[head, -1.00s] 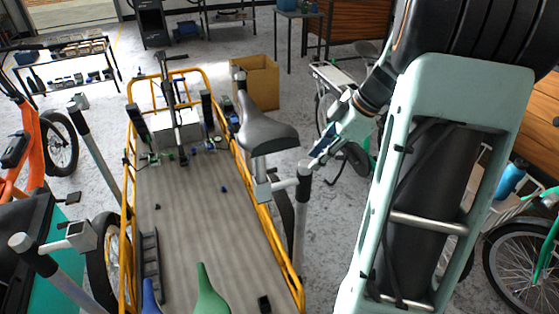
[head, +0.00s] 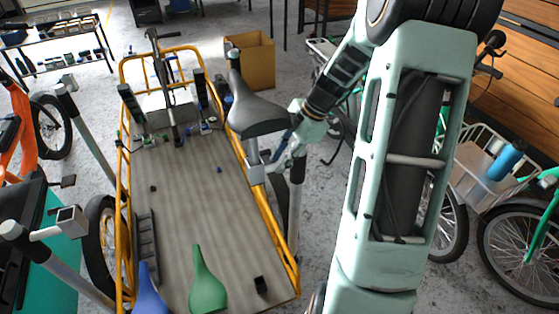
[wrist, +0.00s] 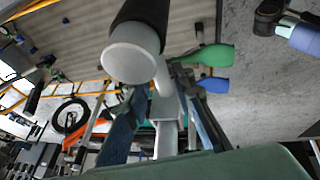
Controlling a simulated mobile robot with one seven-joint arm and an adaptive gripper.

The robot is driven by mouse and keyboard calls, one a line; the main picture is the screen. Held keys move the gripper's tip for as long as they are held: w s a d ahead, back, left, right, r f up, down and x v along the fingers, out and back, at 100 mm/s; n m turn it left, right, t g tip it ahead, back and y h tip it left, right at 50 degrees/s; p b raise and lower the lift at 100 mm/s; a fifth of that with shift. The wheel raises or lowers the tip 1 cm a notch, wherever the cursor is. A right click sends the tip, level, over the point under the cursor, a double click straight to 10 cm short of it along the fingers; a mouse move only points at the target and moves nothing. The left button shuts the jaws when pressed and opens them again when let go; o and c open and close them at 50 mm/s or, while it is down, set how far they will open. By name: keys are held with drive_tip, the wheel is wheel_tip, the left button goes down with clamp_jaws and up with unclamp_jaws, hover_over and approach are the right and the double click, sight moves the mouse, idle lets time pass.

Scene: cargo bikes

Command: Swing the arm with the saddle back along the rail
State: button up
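The dark grey saddle (head: 258,116) sits on a short arm with a pale square block (head: 256,172), beside the yellow rail (head: 266,222) of the cargo bed. The arm joins an upright grey post (head: 296,205) outside the rail. My gripper (head: 279,158) is at this arm, just below and right of the saddle. In the wrist view, the fingers of my gripper (wrist: 163,105) stand apart on either side of a pale block (wrist: 167,108). Firm contact is not clear. The post's round pale cap (wrist: 131,54) is close to the camera. The saddle is not clearly seen there.
A cardboard box (head: 250,60) is behind. A green bike (head: 530,240) with a blue bottle (head: 506,160) is at right.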

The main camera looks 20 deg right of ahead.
drive_tip(key=shift+a+f, duration=0.15)
drive_tip(key=shift+f, duration=0.3)
drive_tip(key=shift+c, duration=0.3)
clamp_jaws()
